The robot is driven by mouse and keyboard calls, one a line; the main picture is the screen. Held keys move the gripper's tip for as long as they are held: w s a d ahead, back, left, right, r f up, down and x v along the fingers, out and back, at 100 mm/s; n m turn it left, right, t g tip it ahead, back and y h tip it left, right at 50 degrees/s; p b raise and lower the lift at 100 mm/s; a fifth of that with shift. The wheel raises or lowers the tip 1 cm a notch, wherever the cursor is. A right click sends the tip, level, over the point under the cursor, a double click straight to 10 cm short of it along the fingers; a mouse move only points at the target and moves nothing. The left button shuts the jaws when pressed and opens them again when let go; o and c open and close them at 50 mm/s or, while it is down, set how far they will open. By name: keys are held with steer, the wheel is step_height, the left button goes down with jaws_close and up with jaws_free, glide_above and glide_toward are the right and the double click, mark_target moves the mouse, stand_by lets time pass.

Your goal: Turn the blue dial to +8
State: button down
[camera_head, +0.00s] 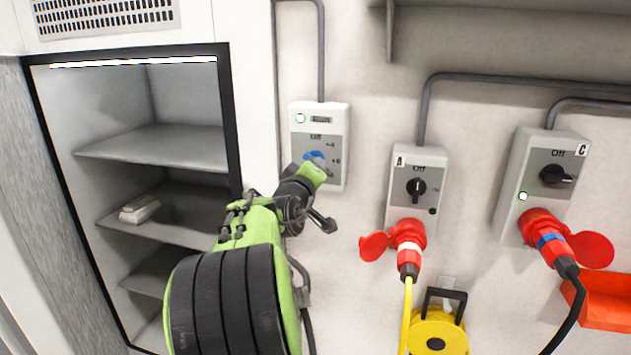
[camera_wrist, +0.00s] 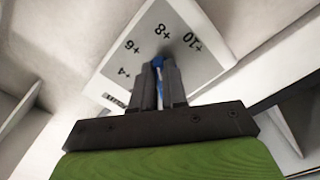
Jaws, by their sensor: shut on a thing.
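The blue dial (camera_head: 314,155) sits on the front of a white control box (camera_head: 338,115) on the wall, below a label reading Off. My gripper (camera_head: 316,165) reaches it from the lower left and hides part of the dial. In the wrist view my gripper (camera_wrist: 160,80) has its two dark fingers shut on the blue dial (camera_wrist: 158,62), which shows as a thin blue strip between them. The marks +4, +6, +8 and +10 show upside down around the fingertips. The dial's exact pointing is hidden by the fingers.
To the right are switch box A (camera_head: 400,170) and switch box C (camera_head: 530,165), each with a red plug and cable. A yellow cable reel (camera_head: 412,335) stands below. An open shelf cabinet (camera_head: 235,120) is at the left. A red bin (camera_head: 610,310) is at the right edge.

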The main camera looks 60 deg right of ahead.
steer(key=shift+f+m+b, duration=0.2)
steer(key=shift+m+b, duration=0.45)
steer(key=shift+m, duration=0.15)
steer(key=c, duration=1.2)
jaws_free()
steer(key=shift+r, duration=0.1)
steer(key=shift+o, duration=0.2)
steer(key=s+a+b, duration=0.1)
steer(key=s+a, duration=0.1)
steer(key=a, duration=1.3)
steer(key=shift+s+a, duration=0.2)
steer(key=shift+a, duration=0.15)
